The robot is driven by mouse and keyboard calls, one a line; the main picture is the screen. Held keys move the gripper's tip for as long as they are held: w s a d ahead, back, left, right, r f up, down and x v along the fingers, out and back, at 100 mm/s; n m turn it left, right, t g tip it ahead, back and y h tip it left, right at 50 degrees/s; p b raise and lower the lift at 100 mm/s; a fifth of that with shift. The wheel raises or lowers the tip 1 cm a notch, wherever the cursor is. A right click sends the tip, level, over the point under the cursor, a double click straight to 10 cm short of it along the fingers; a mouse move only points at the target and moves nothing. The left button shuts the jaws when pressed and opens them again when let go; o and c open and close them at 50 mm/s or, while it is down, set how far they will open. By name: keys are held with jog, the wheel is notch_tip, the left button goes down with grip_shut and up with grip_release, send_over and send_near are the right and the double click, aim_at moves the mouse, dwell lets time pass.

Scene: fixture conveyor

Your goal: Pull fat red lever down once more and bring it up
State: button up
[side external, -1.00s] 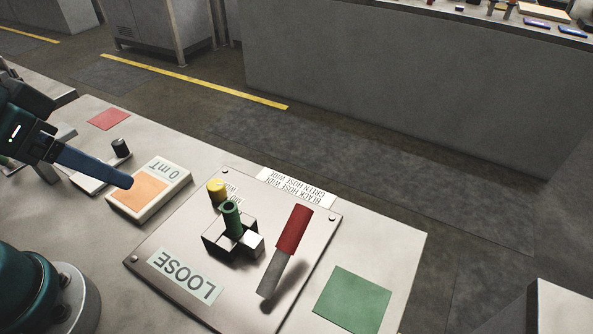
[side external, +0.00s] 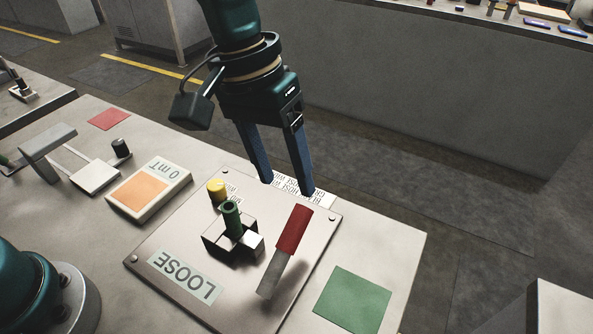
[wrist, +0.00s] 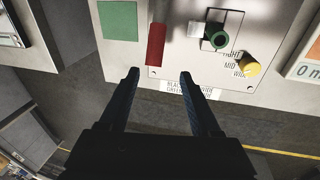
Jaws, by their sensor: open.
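The fat red lever (side external: 294,230) stands on the panel with its red grip tilted upward above a grey shaft. It also shows in the wrist view (wrist: 156,45), beyond my fingertips and a little left of the gap between them. My gripper (side external: 291,190) is open and empty, with its two blue fingers pointing down near the panel's far edge. In the side view the fingertips are just above the red grip's top end in the picture, apart from it. In the wrist view, my gripper's fingertips (wrist: 159,72) are spread with nothing between them.
A green handle (side external: 232,218) in a slotted block and a yellow knob (side external: 216,189) stand left of the lever. A green square (side external: 353,299) lies to its right. A display box (side external: 150,190) and a "LOOSE" label (side external: 186,275) are further left.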

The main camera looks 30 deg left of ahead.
aim_at(293, 220)
jog(key=shift+m+g, duration=0.3)
jog(key=shift+g, duration=0.2)
jog(key=f, duration=0.1)
jog(key=s+d+f, duration=0.1)
jog(key=f, duration=0.1)
jog(key=shift+s+d+f, duration=0.25)
jog(key=shift+d+f, duration=0.35)
jog(key=shift+f, duration=0.95)
jog(key=shift+d+f, duration=0.2)
jog(key=shift+f, duration=0.9)
grip_shut()
jog(key=shift+r, duration=0.1)
